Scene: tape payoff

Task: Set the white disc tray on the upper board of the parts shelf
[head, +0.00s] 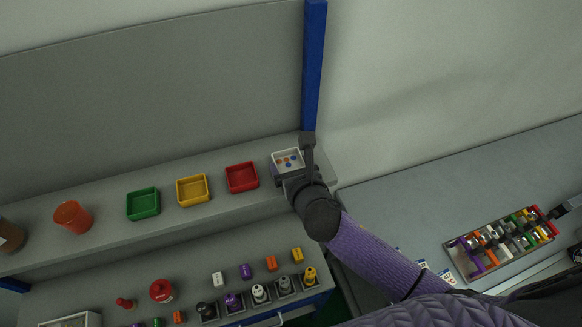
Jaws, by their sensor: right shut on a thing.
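The white disc tray (287,157) is a small square tray with several orange and blue discs in it. It is at the right end of the upper board (105,224) of the parts shelf, right of the red tray. My right gripper (291,171) is shut on the near side of the tray, and the dark gripper body hides part of that side. The tray looks about level. I cannot tell whether its bottom touches the board.
Red (242,177), yellow (193,190) and green (143,204) trays and an orange cup (73,217) stand along the upper board. A blue post (313,70) rises behind my gripper. Bottles and small blocks fill the lower level. A parts rack (500,243) stands on the right table.

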